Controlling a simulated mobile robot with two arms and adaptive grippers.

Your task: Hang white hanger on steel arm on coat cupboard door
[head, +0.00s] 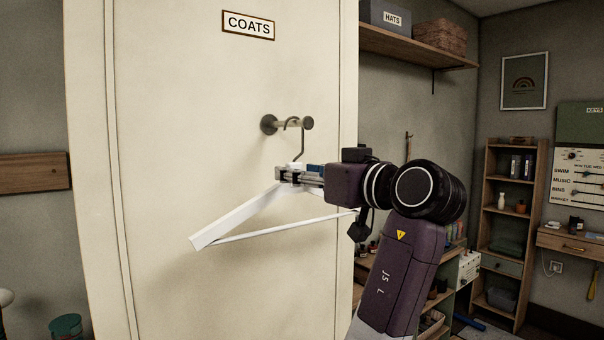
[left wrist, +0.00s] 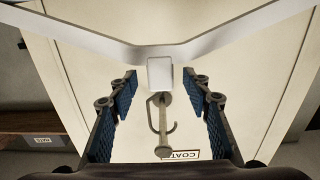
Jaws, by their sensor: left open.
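The white hanger (head: 240,218) is in front of the coat cupboard door (head: 170,120), its bar level and lower. Its metal hook (head: 301,142) loops over the steel arm (head: 292,123), which sticks out from the door below the COATS sign. In the left wrist view, the hanger's neck block (left wrist: 160,73) and the steel arm (left wrist: 161,125) show between the fingers. My left gripper (head: 288,174) is at the hanger's neck, just below the hook. The left wrist view shows its blue-padded fingers (left wrist: 159,82) open, with gaps on both sides of the neck. My right gripper is not in view.
A wall shelf (head: 410,45) with a HATS box (head: 391,17) is at the upper right, beyond the door. A bookcase (head: 508,235) and a small desk (head: 570,243) stand farther right. A wooden board (head: 35,172) is on the left wall.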

